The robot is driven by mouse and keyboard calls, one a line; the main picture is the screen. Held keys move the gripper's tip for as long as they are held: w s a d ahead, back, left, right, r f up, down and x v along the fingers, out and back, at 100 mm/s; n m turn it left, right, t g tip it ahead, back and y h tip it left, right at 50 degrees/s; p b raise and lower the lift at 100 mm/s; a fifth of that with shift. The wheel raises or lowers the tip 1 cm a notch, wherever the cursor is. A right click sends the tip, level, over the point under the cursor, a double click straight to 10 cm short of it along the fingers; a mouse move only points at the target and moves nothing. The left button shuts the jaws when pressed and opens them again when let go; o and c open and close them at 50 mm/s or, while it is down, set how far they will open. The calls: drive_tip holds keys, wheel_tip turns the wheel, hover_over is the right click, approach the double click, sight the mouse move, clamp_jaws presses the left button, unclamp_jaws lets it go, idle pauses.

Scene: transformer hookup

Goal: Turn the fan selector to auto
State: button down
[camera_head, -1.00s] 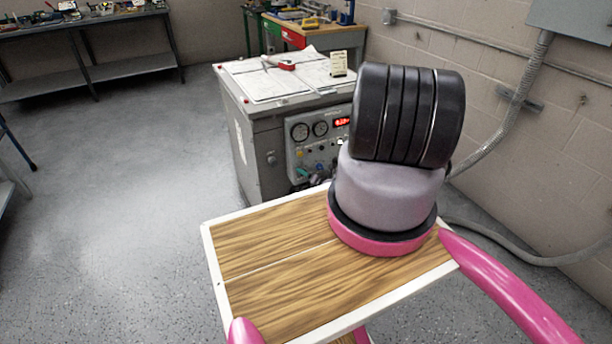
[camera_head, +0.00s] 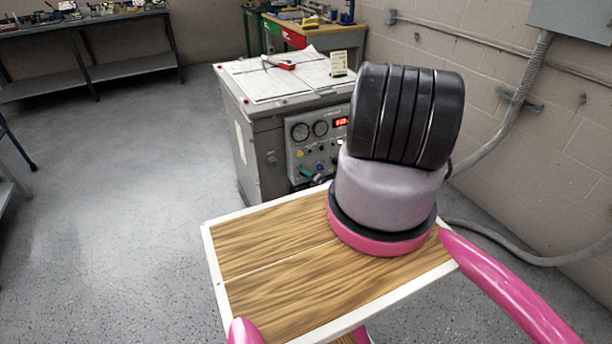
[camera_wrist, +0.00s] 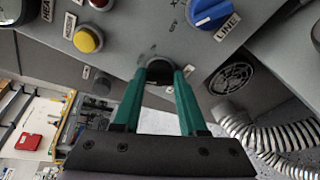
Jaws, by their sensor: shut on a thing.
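A dark round knob (camera_wrist: 160,72) sits on the grey panel in the wrist view. I take it for the fan selector, but the small marks around it are too blurred to read its setting. The green fingers of my gripper (camera_wrist: 160,84) are shut on the knob, one on each side. In the head view, a green finger (camera_head: 306,172) shows small at the lower front of the grey cabinet (camera_head: 262,150). My arm hides part of the panel there.
A blue knob (camera_wrist: 211,14) marked LINE and a yellow button (camera_wrist: 88,39) flank the held knob. A round vent (camera_wrist: 232,78) and a ribbed metal hose (camera_wrist: 262,140) are close on the right. Papers (camera_head: 285,76) lie on the cabinet; the floor at left is clear.

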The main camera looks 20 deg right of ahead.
drive_tip(key=m, duration=0.4)
drive_tip(key=shift+f+m+t, duration=0.1)
drive_tip(key=shift+m+t, duration=0.3)
drive_tip(key=shift+s, duration=0.1)
idle(0.3)
drive_tip(key=shift+c, duration=2.3)
unclamp_jaws()
drive_tip(key=v, duration=1)
drive_tip(key=shift+s+d, duration=0.25)
drive_tip(key=shift+s, duration=0.1)
